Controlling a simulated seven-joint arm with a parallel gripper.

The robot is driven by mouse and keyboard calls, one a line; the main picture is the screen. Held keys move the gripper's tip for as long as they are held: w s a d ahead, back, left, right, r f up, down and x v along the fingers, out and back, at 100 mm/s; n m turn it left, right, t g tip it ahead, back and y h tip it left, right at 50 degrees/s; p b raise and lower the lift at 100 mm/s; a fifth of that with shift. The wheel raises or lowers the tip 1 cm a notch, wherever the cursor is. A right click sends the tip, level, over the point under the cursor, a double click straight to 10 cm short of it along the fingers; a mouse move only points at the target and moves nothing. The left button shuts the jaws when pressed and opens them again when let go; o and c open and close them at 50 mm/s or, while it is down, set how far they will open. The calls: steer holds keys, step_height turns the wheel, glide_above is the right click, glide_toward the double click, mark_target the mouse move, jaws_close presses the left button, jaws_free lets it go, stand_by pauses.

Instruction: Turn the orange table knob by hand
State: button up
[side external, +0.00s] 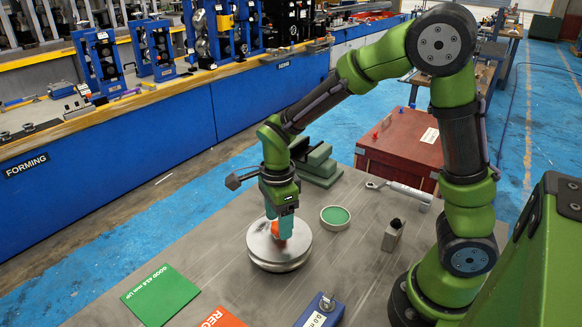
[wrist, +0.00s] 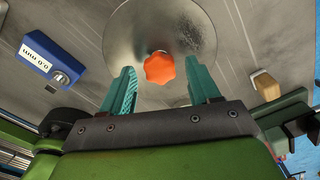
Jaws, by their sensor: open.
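The orange knob (wrist: 159,67) sits on top of the round metal turntable (wrist: 196,26). In the side external view the knob (side external: 277,230) shows partly behind my gripper's fingers, above the silver turntable (side external: 279,258). My gripper (side external: 281,228) points down over the turntable with its teal fingers on either side of the knob. In the wrist view my gripper (wrist: 164,85) is open, with a visible gap between the knob and each finger. I cannot tell whether the fingertips reach down to the knob's full height.
A green-topped round dish (side external: 335,216) and a small grey block (side external: 392,235) stand right of the turntable. A green card (side external: 160,296), an orange card (side external: 222,318) and a blue gauge box (side external: 320,311) lie in front. A red case (side external: 402,148) stands behind.

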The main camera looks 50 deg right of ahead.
steer(key=shift+r, duration=3.05)
step_height(320, 180, up, 16)
steer(key=r, duration=0.1)
steer(key=s+f+n+t+y, duration=0.1)
steer(key=s+f+n+t, duration=0.2)
steer(key=n, duration=0.6)
steer(key=s+f+n+t+y, duration=0.1)
steer(key=s+f+n+t, duration=0.3)
steer(key=s+n, duration=0.4)
steer(key=shift+d+n, duration=0.35)
steer(key=shift+n, duration=0.95)
